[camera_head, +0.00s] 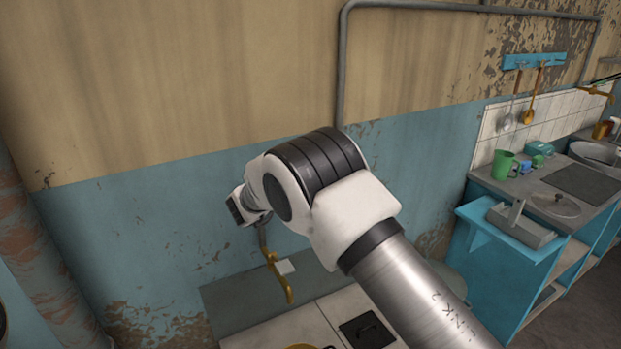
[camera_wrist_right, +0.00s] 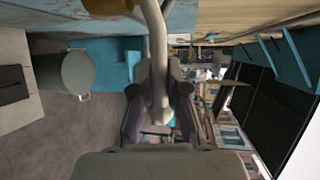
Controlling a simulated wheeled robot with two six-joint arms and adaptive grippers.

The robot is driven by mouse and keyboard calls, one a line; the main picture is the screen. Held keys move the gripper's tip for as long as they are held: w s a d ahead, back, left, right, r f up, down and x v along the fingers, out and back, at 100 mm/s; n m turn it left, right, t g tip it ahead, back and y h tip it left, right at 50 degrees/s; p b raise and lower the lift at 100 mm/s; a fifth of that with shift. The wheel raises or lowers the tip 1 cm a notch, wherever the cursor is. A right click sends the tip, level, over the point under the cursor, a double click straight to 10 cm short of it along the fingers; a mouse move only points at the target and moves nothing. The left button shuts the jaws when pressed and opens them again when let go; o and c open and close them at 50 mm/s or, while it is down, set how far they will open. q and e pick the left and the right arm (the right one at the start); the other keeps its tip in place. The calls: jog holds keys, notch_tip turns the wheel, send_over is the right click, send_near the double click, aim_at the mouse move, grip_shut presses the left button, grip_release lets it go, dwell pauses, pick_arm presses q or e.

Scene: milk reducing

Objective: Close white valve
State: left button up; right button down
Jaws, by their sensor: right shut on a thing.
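My right arm (camera_head: 330,200) reaches across the head view towards the blue wall, and its links hide the right gripper's fingers there. In the right wrist view my right gripper (camera_wrist_right: 160,95) has its two fingers on either side of a pale pipe-like piece (camera_wrist_right: 153,30), and it is shut on it. A small white patch (camera_wrist_right: 152,131) shows low between the fingers; I cannot tell whether it is the white valve. In the head view a brass tap (camera_head: 288,290) hangs below my arm, with a small white piece (camera_head: 285,267) beside it. My left gripper is out of view.
A grey pipe (camera_head: 343,70) runs down the wall behind my arm. A pale counter (camera_head: 290,328) lies below. A blue cabinet (camera_head: 477,245) with sink and green mug (camera_head: 503,164) stands at the right. A rusty column (camera_head: 40,265) stands at the left.

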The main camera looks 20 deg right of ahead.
jog(key=shift+a+m+g+h, duration=0.3)
jog(key=shift+a+m+g, duration=0.05)
jog(key=shift+m+g, duration=0.25)
jog(key=c, duration=1.4)
grip_release()
jog(key=v, duration=0.7)
jog(key=shift+s+a, duration=0.1)
jog(key=shift+a, duration=0.1)
